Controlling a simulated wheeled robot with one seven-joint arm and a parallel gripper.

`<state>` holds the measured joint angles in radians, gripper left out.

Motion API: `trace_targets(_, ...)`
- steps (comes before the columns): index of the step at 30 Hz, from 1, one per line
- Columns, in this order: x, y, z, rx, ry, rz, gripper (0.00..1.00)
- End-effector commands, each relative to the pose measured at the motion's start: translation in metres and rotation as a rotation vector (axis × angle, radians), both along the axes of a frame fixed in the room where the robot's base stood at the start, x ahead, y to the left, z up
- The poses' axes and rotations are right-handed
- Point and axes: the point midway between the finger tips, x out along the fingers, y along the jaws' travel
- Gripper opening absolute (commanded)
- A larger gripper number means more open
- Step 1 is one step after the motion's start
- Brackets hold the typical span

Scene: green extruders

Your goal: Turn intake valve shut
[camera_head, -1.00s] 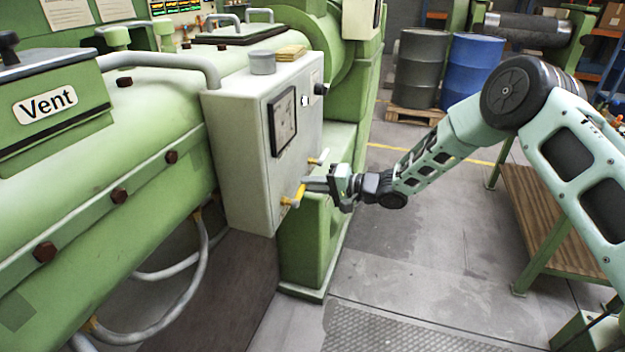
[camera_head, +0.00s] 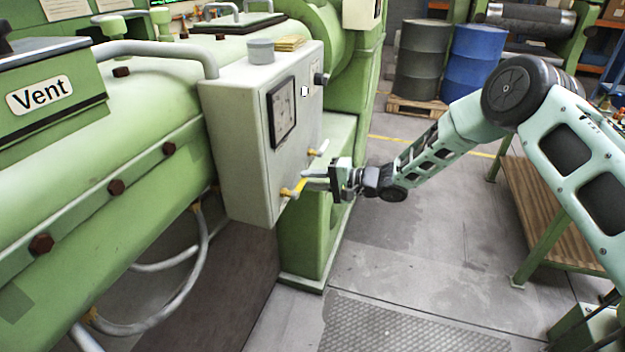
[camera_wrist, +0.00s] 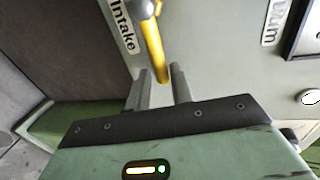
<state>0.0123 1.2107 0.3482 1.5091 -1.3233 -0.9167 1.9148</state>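The intake valve has a yellow lever (camera_head: 299,187) low on the front of the grey control box (camera_head: 240,150). In the wrist view the yellow lever (camera_wrist: 152,48) runs down beside the "Intake" label (camera_wrist: 121,25). My gripper (camera_head: 305,178) is at the lever's free end. In the wrist view my gripper (camera_wrist: 161,70) is open, with one finger on each side of the lever's end. Narrow gaps show between the fingers and the lever, and I see no clear contact. A second valve handle (camera_head: 318,149), pale with a yellow base, sits farther back on the box.
A square gauge (camera_head: 283,112) and a dark knob (camera_head: 321,79) are on the box. A green extruder marked "Vent" (camera_head: 40,95) fills the left. A workbench (camera_head: 545,205) stands right, a dark drum (camera_head: 424,60) and blue drum (camera_head: 472,62) behind. The floor between is clear.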

Motion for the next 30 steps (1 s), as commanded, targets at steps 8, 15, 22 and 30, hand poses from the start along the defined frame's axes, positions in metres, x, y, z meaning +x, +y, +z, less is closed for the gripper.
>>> trace_targets(8,0.0,0.0,0.0,0.001,-0.001,0.0,0.37)
trace_targets(15,-0.004,-0.015,0.002,0.0,-0.001,-0.002,0.37)
trace_targets(22,-0.021,-0.061,0.01,-0.001,-0.002,-0.004,0.37)
trace_targets(30,-0.042,-0.119,0.022,-0.002,-0.001,-0.004,0.37)
